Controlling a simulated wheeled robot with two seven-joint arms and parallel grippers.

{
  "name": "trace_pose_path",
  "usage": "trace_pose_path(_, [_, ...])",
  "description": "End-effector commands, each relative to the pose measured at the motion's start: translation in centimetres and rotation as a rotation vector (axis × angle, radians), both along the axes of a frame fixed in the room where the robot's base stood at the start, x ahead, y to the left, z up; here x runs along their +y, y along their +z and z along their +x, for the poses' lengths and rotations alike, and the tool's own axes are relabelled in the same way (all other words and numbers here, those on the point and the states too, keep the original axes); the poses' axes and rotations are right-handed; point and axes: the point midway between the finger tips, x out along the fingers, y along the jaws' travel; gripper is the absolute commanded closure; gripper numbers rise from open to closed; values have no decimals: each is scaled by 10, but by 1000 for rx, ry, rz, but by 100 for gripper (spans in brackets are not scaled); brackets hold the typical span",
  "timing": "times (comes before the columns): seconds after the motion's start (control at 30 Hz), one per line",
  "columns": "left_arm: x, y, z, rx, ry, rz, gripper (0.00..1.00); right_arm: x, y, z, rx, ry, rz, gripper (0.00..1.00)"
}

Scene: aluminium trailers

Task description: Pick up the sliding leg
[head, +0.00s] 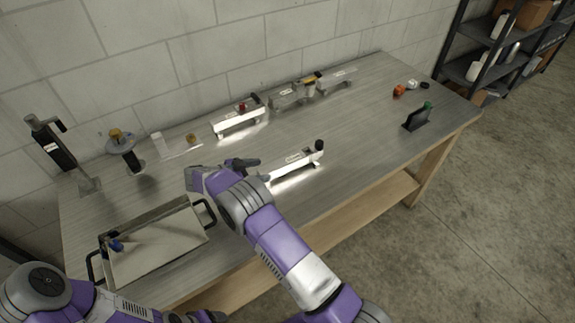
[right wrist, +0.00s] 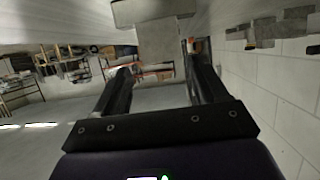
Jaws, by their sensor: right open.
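No part is clearly marked as the sliding leg, so I cannot tell for sure which it is. A dark upright post (head: 58,150) with a side arm at its top and a flat metal foot stands at the table's far left. A silver bar-shaped unit (head: 296,163) with a black end lies at mid-table. My right gripper (head: 250,164) is open just left of this unit; contact is unclear. In the right wrist view, a pale grey block with a narrower stem (right wrist: 155,40) shows beyond and between the open fingers. Only a dark sliver of my left gripper (head: 205,316) shows at the bottom edge.
A tray with black handles (head: 165,250) holding a blue-tipped part is front left. A yellow-knobbed stand (head: 121,145) and silver units (head: 238,121) line the back. A black holder (head: 417,118) stands at right. The right-centre tabletop is clear.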

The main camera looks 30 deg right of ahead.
Motion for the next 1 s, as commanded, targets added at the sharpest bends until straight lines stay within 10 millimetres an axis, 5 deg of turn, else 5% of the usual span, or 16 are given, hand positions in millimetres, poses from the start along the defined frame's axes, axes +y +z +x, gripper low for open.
trace_pose_path(0.4, [0, -2, 0, -1, 0, 0, 23, -54, -16, 2, 1, -2, -1, 28])
trace_pose_path(0.73, [0, -2, 0, -1, 0, 0, 23, -63, -20, 2, -1, -1, 0, 28])
trace_pose_path(1.0, [0, -2, 0, -1, 0, 0, 23, -63, -20, 2, -1, -1, 0, 66])
